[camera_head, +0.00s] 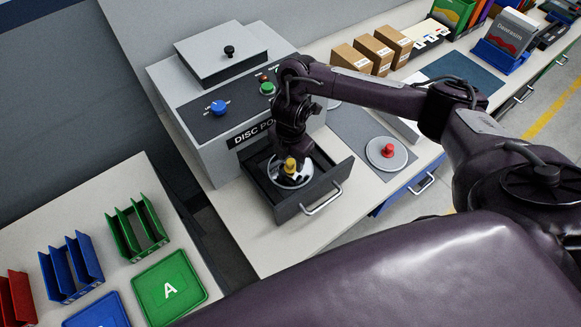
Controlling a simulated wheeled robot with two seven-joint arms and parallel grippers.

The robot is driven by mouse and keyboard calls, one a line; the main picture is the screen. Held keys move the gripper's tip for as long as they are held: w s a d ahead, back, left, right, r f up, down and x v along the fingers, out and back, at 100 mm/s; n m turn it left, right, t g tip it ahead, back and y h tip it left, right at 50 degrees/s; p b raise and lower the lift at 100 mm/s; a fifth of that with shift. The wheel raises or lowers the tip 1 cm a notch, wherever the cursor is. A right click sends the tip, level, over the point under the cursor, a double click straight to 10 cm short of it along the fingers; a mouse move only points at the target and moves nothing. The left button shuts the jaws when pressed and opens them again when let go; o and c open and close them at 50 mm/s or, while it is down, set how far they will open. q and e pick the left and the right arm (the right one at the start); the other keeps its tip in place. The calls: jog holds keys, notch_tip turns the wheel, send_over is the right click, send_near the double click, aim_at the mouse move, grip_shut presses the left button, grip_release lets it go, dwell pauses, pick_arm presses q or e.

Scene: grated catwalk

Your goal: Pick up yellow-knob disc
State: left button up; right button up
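The yellow-knob disc (290,166) is a shiny silvery disc with a yellow knob. It lies in the pulled-out dark drawer (331,189) of the grey disc polisher (222,154). My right gripper (290,156) points down directly over the yellow knob, at or touching its top. The wrist and the dark fingers hide part of the disc and drawer, and I cannot tell whether the fingers are closed on the knob. My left gripper is not in view.
A red-knob disc (401,157) lies on a grey mat right of the drawer. The polisher has a blue knob (219,107) and a green button (267,88). Cardboard boxes (373,52) stand behind. Green (136,228), blue (71,268) and red racks and lettered trays (169,288) fill the left table.

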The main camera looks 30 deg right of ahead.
grip_shut()
